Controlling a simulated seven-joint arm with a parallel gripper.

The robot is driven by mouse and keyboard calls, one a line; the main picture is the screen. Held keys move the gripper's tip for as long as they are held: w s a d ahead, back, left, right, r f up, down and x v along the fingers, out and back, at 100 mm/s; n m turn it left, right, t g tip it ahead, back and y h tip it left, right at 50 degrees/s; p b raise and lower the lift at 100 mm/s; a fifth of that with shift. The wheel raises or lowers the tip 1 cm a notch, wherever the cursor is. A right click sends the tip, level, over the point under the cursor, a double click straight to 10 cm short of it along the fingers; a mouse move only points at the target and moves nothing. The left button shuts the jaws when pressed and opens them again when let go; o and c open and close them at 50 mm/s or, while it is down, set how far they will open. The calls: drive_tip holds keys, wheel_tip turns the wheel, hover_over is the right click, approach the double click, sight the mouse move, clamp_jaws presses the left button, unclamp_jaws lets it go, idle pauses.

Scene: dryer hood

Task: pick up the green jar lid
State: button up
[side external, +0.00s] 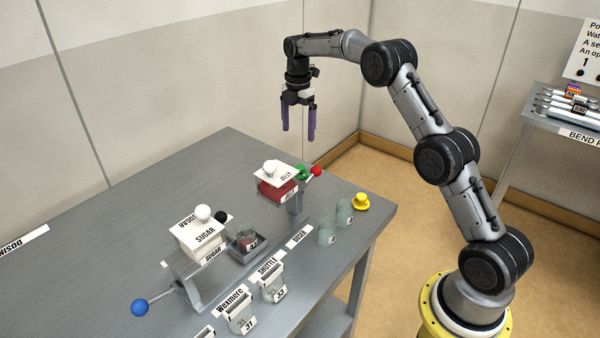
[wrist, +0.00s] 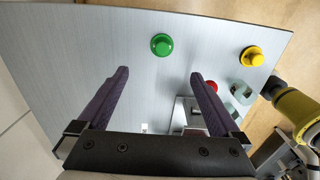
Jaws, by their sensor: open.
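The green jar lid (wrist: 161,45) is a round lid with a raised knob, lying on the grey table in the wrist view, ahead of and between my fingertips. In the side external view the green lid (side external: 302,172) is partly hidden behind the jelly box and the red ball. My gripper (side external: 298,136) hangs above the far part of the table with its purple fingers pointing down. In the wrist view my gripper (wrist: 157,76) is open, with nothing between the fingers. It is well above the lid and apart from it.
A jelly dispenser (side external: 278,185) with a red ball (side external: 316,171) stands close to the lid. A yellow lid (side external: 361,201) and glass jars (side external: 327,233) are near the right edge. A sugar dispenser (side external: 203,238) stands further left.

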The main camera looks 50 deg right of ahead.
sight(300, 166)
drive_tip(key=f, duration=1.3)
drive_tip(key=shift+s+d+f, duration=0.15)
drive_tip(key=shift+s+f, duration=0.05)
drive_tip(key=shift+f, duration=0.2)
drive_tip(key=c, duration=1.4)
